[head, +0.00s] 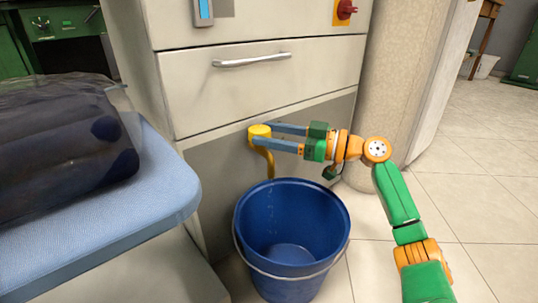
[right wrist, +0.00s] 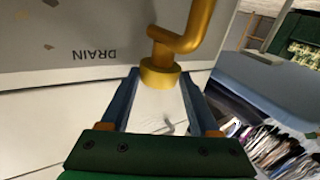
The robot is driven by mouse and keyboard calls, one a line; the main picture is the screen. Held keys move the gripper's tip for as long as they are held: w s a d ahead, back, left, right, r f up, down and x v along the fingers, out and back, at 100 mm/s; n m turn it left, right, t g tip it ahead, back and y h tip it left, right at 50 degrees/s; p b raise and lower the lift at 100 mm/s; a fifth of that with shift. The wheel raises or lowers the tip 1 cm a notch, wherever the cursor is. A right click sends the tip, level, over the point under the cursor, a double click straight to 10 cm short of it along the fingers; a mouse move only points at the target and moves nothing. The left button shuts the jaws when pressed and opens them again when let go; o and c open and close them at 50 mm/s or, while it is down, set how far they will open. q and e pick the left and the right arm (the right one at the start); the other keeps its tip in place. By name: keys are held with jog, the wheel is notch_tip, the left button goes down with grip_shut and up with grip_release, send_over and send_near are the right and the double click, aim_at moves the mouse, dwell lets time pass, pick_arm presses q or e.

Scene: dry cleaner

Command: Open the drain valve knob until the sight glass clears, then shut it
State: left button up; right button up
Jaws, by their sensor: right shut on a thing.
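The yellow drain valve knob (head: 259,131) sits on the lower front of the beige machine. It also shows in the right wrist view (right wrist: 160,76), close to the word DRAIN. My right gripper (head: 266,134) is shut on the knob, with one finger on each side. In the wrist view the gripper (right wrist: 160,78) has the knob between its fingertips. A yellow pipe (head: 267,164) bends down from beside the knob. The sight glass (head: 203,10) is cut off by the top edge; its visible part is blue. My left gripper is not in view.
A blue bucket (head: 242,228) stands on the floor under the pipe; I cannot tell whether it holds liquid. A light-blue padded board (head: 160,178) with dark bagged clothing (head: 60,140) is at left. A red rotary switch (head: 345,9) is above. Tiled floor is free at right.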

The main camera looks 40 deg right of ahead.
jog(key=shift+w+d+r+n+g+y+p, duration=0.15)
jog(key=shift+n+g+y+p, duration=0.25)
jog(key=shift+n+g+y, duration=0.4)
jog(key=shift+w+d+f+n+g+y+p, duration=0.1)
jog(key=shift+n+g+y+p, duration=0.3)
jog(key=shift+n+g+y, duration=0.7)
jog(key=shift+g+y, duration=0.2)
jog(key=o, duration=1.4)
jog(key=shift+c, duration=0.2)
jog(key=shift+w, duration=0.1)
jog(key=shift+f, duration=0.2)
